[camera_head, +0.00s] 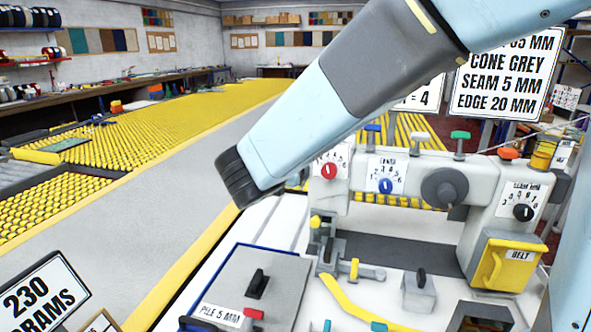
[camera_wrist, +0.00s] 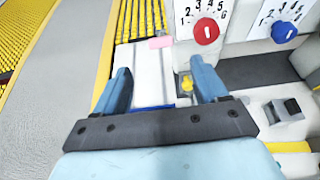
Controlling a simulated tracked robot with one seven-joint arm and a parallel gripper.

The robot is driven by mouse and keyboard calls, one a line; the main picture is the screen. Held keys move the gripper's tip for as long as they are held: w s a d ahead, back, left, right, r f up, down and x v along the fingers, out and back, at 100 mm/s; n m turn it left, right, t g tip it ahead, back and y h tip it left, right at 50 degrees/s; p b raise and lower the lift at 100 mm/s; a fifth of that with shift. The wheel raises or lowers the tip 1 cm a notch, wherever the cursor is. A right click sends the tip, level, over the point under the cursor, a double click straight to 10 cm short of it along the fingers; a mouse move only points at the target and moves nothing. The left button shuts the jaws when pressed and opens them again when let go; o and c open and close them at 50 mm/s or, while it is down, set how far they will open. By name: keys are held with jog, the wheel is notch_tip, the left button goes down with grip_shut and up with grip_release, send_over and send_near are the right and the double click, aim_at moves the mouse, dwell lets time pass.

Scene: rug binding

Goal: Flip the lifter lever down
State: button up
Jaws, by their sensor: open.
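The sewing machine (camera_head: 420,172) stands at the right of the head view. A small yellow-tipped lever (camera_head: 315,222), which looks like the lifter lever, sits on the machine's left end below the red dial (camera_head: 329,170). The yellow tip also shows in the wrist view (camera_wrist: 186,82), just left of my right finger. I cannot tell its exact tilt. My gripper (camera_wrist: 160,72) is open and empty, its fingers wide apart and pointing toward the machine's left end. Whether a finger touches the lever is unclear. In the head view my arm's end hides the fingers.
A blue dial (camera_head: 386,186), a dark handwheel (camera_head: 444,188) and a yellow belt cover (camera_head: 500,265) are on the machine. Another yellow-tipped part (camera_head: 354,268) stands on its bed. A grey plate (camera_head: 250,290) lies in front. The grey walkway (camera_head: 150,205) at left is clear.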

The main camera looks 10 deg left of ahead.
jog(key=x, duration=1.1)
jog(key=c, duration=1.3)
jog(key=shift+a, duration=0.1)
grip_shut()
